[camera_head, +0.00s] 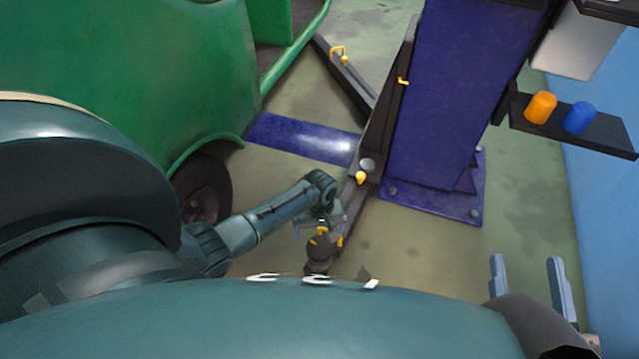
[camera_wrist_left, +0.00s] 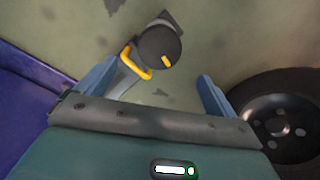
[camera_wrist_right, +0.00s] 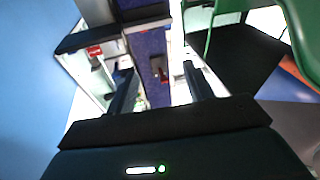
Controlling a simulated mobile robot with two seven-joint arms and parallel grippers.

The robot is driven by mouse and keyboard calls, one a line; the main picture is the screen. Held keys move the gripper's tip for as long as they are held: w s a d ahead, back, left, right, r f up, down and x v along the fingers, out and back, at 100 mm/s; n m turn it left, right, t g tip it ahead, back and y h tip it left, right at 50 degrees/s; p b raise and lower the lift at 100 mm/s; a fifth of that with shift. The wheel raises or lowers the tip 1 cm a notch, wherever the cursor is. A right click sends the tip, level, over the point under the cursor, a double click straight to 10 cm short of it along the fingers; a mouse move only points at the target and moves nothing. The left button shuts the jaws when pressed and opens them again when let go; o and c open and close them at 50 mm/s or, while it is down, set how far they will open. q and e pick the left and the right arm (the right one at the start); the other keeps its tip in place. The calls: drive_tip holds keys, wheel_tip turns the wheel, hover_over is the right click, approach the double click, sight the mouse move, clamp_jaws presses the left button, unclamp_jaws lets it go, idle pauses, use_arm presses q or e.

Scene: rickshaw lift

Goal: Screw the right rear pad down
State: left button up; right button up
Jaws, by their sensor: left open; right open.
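The right rear pad (camera_wrist_left: 158,46) is a dark round disc with a yellow mark, at the end of a lift arm beside a yellow handle (camera_wrist_left: 136,64). In the head view the pad (camera_head: 321,252) is low in the middle, partly hidden by my left gripper (camera_head: 322,222). My left gripper (camera_wrist_left: 157,72) is open; in its wrist view the pad lies beyond and between the fingertips, with no visible contact. My right gripper (camera_head: 526,260) is open and empty at the lower right, away from the pad; its fingers also show in the right wrist view (camera_wrist_right: 158,66).
The green rickshaw (camera_head: 150,70) stands at the left, its wheel (camera_wrist_left: 280,120) close beside my left gripper. The blue lift column (camera_head: 440,90) stands right of centre. A shelf (camera_head: 600,128) holds an orange cap (camera_head: 540,107) and a blue cap (camera_head: 579,118). Another lift arm (camera_head: 345,75) extends behind.

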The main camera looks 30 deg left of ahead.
use_arm(q)
wheel_tip(320, 180, down, 5)
drive_tip(key=b, duration=0.2)
drive_tip(key=shift+b, duration=0.3)
wheel_tip(320, 180, down, 5)
drive_tip(key=b, duration=0.3)
drive_tip(key=shift+r, duration=0.2)
drive_tip(key=shift+f+b, duration=0.35)
use_arm(e)
wheel_tip(320, 180, up, 7)
drive_tip(key=w+n+t+y, duration=0.1)
drive_tip(key=n+t+y, duration=0.1)
drive_tip(key=n+y, duration=0.3)
drive_tip(key=shift+y, duration=0.7)
use_arm(q)
drive_tip(key=shift+c, duration=0.3)
drive_tip(key=c, duration=0.9)
